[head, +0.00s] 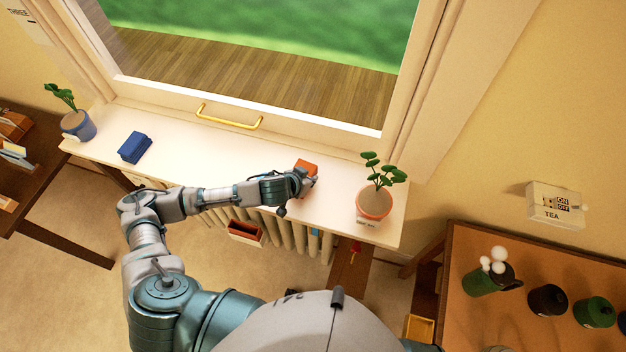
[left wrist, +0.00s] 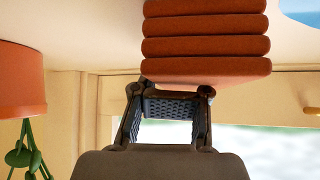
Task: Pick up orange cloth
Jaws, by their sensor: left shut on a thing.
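The orange cloth (head: 307,166) lies folded on the white window sill (head: 225,165) in the head view, left of the right-hand plant. In the left wrist view the orange cloth (left wrist: 205,46) shows as a stack of thick folds at the fingertips. My left gripper (head: 302,181) reaches in from the left and is at the cloth's near side. In the left wrist view my left gripper (left wrist: 178,98) is shut on the cloth's edge; the exact contact is partly hidden. My right gripper is not in view.
A folded blue cloth (head: 135,147) lies farther left on the sill. Potted plants stand at the sill's left end (head: 77,124) and right end (head: 374,200). The window's yellow handle (head: 229,117) is behind. A brown table (head: 540,265) with dark canisters stands at right.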

